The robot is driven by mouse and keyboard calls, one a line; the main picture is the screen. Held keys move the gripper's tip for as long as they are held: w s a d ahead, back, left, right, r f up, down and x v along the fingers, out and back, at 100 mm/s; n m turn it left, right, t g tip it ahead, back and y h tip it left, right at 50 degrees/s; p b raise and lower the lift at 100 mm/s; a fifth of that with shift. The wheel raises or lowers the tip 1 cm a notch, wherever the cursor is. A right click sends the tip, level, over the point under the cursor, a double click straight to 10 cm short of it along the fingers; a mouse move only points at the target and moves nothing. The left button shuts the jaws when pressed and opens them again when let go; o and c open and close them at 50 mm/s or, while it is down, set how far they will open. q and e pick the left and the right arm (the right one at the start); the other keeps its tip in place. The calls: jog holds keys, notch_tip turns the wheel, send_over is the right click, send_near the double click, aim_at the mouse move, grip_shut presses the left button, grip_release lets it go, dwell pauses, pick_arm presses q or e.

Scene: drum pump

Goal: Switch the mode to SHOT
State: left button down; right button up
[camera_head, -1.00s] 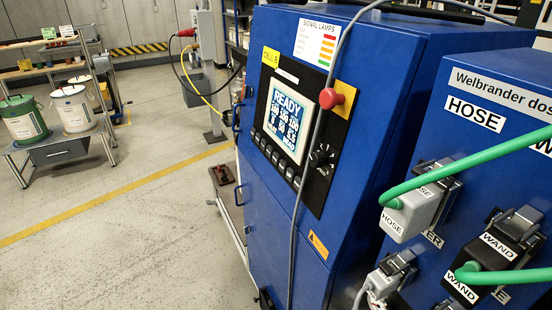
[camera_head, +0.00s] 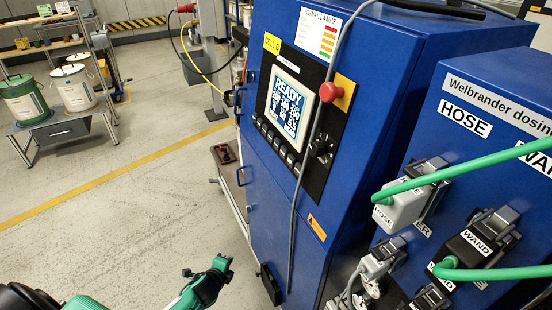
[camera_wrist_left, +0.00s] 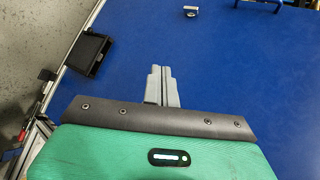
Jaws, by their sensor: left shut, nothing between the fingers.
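The blue cabinet (camera_head: 335,75) has a black control panel with a lit screen (camera_head: 286,105) that reads READY above rows of numbers. A row of dark buttons (camera_head: 275,140) runs below the screen. A black rotary knob (camera_head: 322,150) sits to the right of the screen, under the red emergency button (camera_head: 331,92); its setting is too small to read. My left gripper (camera_head: 222,263) is low in front of the cabinet, well below the panel. In the left wrist view its fingers (camera_wrist_left: 162,76) are shut and empty, in front of a blue surface. My right gripper is out of view.
A grey cable hangs down the cabinet front beside the knob. The Welbrander dosing unit (camera_head: 490,90) with green hoses stands at the right. A cart with buckets (camera_head: 75,85) stands at the back left.

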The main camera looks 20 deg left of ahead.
aim_at(277, 145)
pick_arm(q)
jog(key=w+d+r+m+t+p, duration=0.1)
jog(key=r+m, duration=0.3)
jog(key=r, duration=1)
jog(key=w+d+r+m+t+h+p, duration=0.1)
jog(key=w+r+m+t, duration=0.3)
jog(key=r, duration=1.1)
jog(key=w+d+r+m+t+p, duration=0.1)
jog(key=r+m, duration=0.4)
jog(key=r, duration=0.9)
jog(key=shift+w+r+m+t, duration=0.3)
jog(key=shift+w+t, duration=0.4)
jog(key=shift+t, duration=0.4)
jog(key=shift+f, duration=0.1)
jog(key=w+d+f+b, duration=0.1)
jog(key=w+d, duration=0.4)
jog(key=w, duration=0.1)
jog(key=shift+w+d+f, duration=0.25)
jog(key=shift+d+f, duration=0.05)
jog(key=shift+d, duration=0.05)
jog(key=shift+w+d, duration=0.1)
jog(key=shift+w, duration=0.05)
